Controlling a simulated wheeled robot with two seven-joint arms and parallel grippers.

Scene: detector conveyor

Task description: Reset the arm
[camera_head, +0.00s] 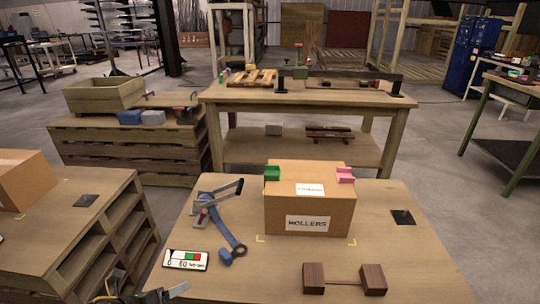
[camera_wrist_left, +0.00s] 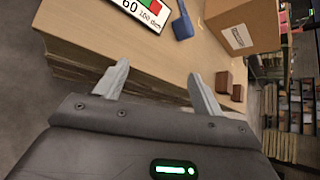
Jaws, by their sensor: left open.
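My left gripper (camera_head: 150,295) shows at the bottom left of the head view, low beside the near edge of the front table. In the left wrist view its two fingers (camera_wrist_left: 157,85) are wide apart with nothing between them. The table edge lies beyond the fingertips, and the gripper appears apart from it. The arm itself is mostly out of view. My right gripper is not in either view.
The front table (camera_head: 230,285) holds a cardboard box (camera_head: 310,205), a blue lever tool (camera_head: 225,225), a display panel (camera_head: 186,260) and dark wooden blocks (camera_head: 344,279). A slatted wooden stand (camera_head: 120,215) is at left. A floor gap separates them.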

